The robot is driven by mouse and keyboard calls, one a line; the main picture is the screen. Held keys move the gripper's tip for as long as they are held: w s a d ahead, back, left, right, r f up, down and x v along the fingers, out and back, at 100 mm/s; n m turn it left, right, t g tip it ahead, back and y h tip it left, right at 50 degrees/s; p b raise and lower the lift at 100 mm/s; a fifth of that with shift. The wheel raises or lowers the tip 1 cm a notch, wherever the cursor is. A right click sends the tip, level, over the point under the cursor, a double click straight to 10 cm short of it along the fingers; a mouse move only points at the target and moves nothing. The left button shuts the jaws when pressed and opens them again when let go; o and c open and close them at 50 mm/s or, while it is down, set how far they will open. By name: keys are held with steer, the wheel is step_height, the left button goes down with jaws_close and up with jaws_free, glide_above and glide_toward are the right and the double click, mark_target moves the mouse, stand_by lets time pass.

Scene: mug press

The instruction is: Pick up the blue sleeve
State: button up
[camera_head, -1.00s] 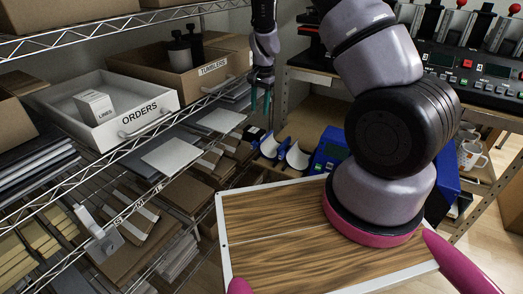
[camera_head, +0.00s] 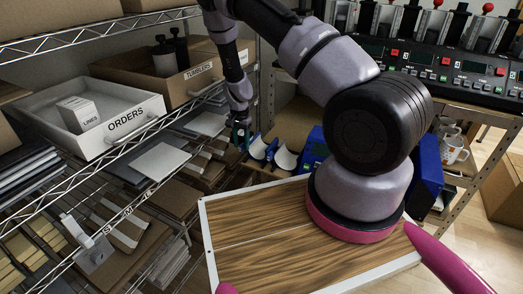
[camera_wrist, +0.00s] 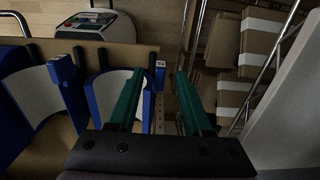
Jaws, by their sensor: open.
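Two blue sleeves with pale curved linings rest side by side on the shelf under the press bench. In the head view one sleeve (camera_head: 259,149) is just right of my gripper (camera_head: 241,137), and the other sleeve (camera_head: 287,159) is farther right. In the wrist view my gripper (camera_wrist: 160,88) is open. Its left finger crosses in front of the nearer sleeve (camera_wrist: 106,84), whose blue edge with a small tab shows between the fingers. The other sleeve (camera_wrist: 30,98) lies to the left. I cannot tell whether the fingers touch the sleeve.
A wire rack (camera_head: 128,150) with cartons stands left of my gripper; its post is close. A blue machine (camera_head: 316,148) stands right of the sleeves. Mugs (camera_head: 453,148) sit farther right. My wood-topped deck is in front.

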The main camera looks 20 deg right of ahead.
steer(key=shift+f, duration=0.8)
jaws_close()
steer(key=shift+w, duration=0.1)
stand_by(0.7)
